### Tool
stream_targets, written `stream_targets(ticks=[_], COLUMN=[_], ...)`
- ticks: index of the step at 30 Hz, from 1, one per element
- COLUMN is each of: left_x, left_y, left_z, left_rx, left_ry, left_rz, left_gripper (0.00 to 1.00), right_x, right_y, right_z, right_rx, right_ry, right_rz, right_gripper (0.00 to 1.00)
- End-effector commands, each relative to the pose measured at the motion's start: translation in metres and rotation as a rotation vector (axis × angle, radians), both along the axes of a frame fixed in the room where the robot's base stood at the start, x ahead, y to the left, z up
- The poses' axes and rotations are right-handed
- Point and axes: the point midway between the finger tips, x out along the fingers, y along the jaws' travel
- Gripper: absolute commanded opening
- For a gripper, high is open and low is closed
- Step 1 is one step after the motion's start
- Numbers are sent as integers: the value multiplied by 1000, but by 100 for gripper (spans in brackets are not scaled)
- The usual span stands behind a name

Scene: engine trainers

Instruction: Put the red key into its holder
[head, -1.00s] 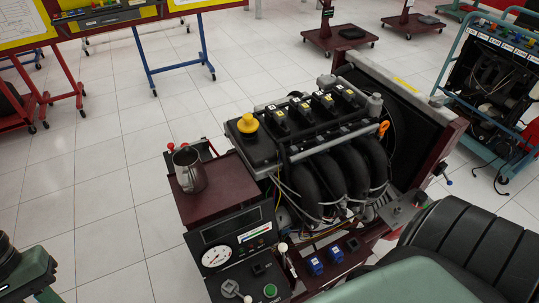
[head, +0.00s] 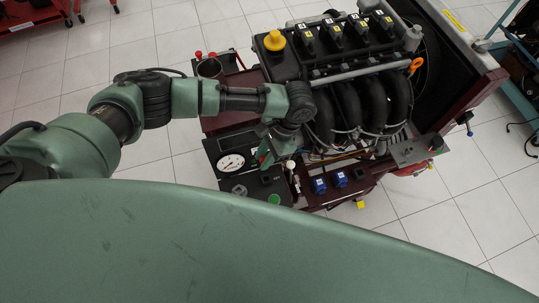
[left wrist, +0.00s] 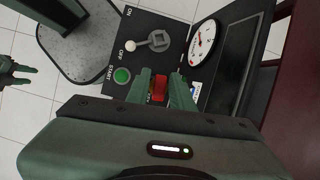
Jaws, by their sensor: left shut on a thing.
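The red key (left wrist: 159,88) is between the two green fingers of my left gripper (left wrist: 161,92) in the left wrist view. The gripper is shut on it. In the head view my left gripper (head: 264,150) is over the control panel (head: 239,190), and the key cannot be made out. A "KEY" label shows beside the key in the left wrist view. The key's lower end and the holder are hidden, so I cannot tell whether the key is seated. My right gripper (left wrist: 16,74) shows small at the left of the left wrist view, over the floor, fingers apart.
The panel has a gauge (head: 231,162), a green START button (left wrist: 122,75) and an ON/OFF lever (left wrist: 133,46). The engine (head: 345,85) stands close behind the panel. Blue connectors (head: 320,186) sit right of the panel.

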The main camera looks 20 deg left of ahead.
Motion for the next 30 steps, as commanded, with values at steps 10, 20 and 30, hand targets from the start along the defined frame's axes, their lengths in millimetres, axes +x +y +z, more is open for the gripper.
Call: stream_targets(ticks=[10, 20, 30], left_x=[-3, -3, -4], left_y=[-7, -7, -7], left_z=[-29, -63, -68], left_rx=[10, 11, 10], left_ry=[2, 3, 3], left_rz=[-136, -135, -132], left_gripper=[0, 0, 0], right_x=[6, 4, 2], right_y=[-7, -10, -10], right_z=[-4, -41, -47], right_rx=[-7, -11, -12], right_ry=[-9, -5, -2], right_rz=[-3, -3, -3], right_gripper=[36, 36, 36])
